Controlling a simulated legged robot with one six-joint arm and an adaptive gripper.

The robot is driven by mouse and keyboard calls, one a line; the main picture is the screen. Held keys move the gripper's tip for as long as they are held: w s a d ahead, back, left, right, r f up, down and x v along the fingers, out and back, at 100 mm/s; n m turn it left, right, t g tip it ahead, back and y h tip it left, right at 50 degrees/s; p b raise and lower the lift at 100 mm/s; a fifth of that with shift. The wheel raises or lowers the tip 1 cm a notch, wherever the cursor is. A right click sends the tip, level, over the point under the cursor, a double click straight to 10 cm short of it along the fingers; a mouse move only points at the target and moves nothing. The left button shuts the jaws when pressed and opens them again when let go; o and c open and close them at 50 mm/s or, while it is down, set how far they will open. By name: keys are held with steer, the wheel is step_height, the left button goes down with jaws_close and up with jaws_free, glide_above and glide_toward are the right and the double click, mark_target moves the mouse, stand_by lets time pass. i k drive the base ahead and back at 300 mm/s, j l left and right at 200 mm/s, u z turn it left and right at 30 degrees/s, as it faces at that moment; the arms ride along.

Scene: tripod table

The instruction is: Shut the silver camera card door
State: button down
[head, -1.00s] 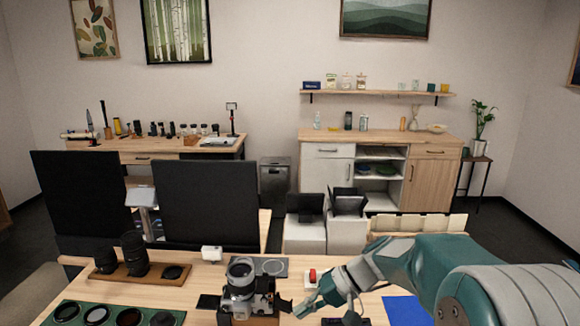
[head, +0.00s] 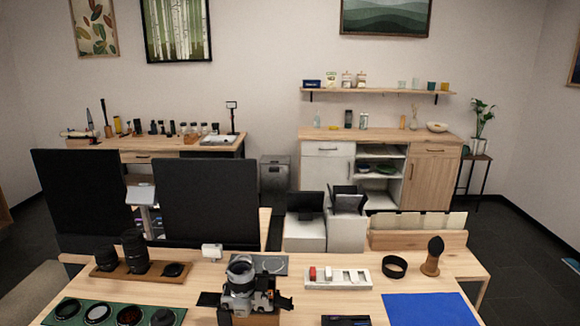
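The silver and black camera (head: 240,288) sits on a small wooden block on the near table, lens pointing up. A small dark flap (head: 284,303) sticks out from its right side. It looks like the card door standing open, but it is too small to be sure. Another dark flat piece (head: 208,299) sticks out at the camera's left side. My gripper and arm are outside the head view, and nothing of mine touches the camera here.
A white slotted tray (head: 345,285) with a red piece, a black ring (head: 394,267) and a wooden-handled brush (head: 432,258) stand to the right. A blue mat (head: 430,309) lies in front of them. Lenses on a wooden stand (head: 150,279) and a green filter tray (head: 85,322) are left.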

mark_target(283, 303)
steer(key=l+u, duration=0.3)
steer(key=k+l+u, duration=0.1)
steer(key=l+u, duration=0.15)
steer(key=l, duration=0.2)
steer(key=k+l+u, duration=0.1)
steer(key=l+u, duration=0.2)
steer(key=k+l+u, duration=0.15)
steer(key=l+u, duration=0.15)
steer(key=l, duration=0.15)
steer(key=k+l+u, duration=0.15)
steer(key=l+u, duration=0.15)
